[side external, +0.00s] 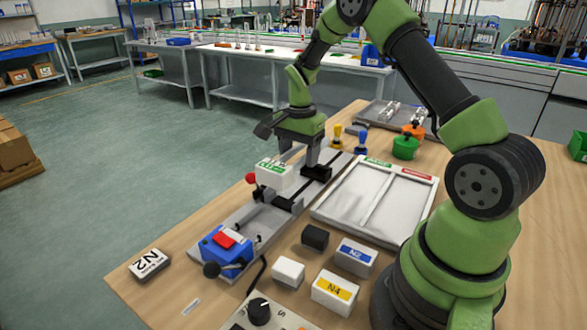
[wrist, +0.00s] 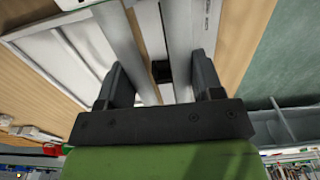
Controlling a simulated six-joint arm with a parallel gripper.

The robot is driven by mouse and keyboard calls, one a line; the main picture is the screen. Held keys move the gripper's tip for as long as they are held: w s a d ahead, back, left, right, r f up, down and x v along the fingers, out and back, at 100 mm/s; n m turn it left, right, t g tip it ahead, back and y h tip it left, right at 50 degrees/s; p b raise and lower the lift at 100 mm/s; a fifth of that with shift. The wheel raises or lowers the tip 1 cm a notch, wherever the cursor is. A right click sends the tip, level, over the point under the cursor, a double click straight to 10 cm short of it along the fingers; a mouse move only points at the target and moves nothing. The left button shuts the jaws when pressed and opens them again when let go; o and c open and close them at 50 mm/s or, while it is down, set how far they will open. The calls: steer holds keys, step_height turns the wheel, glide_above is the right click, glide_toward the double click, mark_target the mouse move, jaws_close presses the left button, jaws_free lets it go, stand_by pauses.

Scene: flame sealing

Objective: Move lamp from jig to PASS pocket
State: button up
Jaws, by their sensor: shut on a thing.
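My gripper (side external: 299,150) points down over the jig (side external: 238,215), a long grey rail with dark supports and a blue clamp (side external: 226,248). In the wrist view, the two dark fingers of my gripper (wrist: 160,80) stand on either side of pale lengthwise bars. My gripper is shut on the lamp, but the lamp's outline cannot be told clearly from the pale bars and the fingers. The PASS pocket (side external: 347,198) is the left half of the white tray, with a green label at its far edge. The tray also shows in the wrist view (wrist: 50,60).
The other pocket (side external: 402,212) has a red label. A white block with a green label (side external: 274,174) stands at the jig. Yellow and blue stamps (side external: 361,142), a green pot (side external: 405,147) and a back tray (side external: 372,116) lie beyond. Several small boxes (side external: 335,291) stand in front.

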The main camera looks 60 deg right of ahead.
mark_target(358, 192)
steer(key=s+d, duration=0.3)
steer(key=s+d+f, duration=0.1)
steer(key=s+d, duration=0.2)
steer(key=s, duration=0.1)
steer(key=s+d+f, duration=0.1)
steer(key=s+d, duration=0.2)
steer(key=s, duration=0.1)
steer(key=shift+d, duration=0.25)
steer(key=shift+c, duration=1.4)
steer(key=shift+s, duration=0.2)
steer(key=shift+c, duration=0.7)
steer(key=shift+f, duration=0.25)
steer(key=shift+c, duration=0.6)
steer(key=shift+f, duration=3.15)
steer(key=shift+c, duration=0.2)
steer(key=shift+r, duration=0.15)
jaws_close()
jaws_free()
steer(key=shift+r, duration=1.1)
steer(key=shift+w+a, duration=0.1)
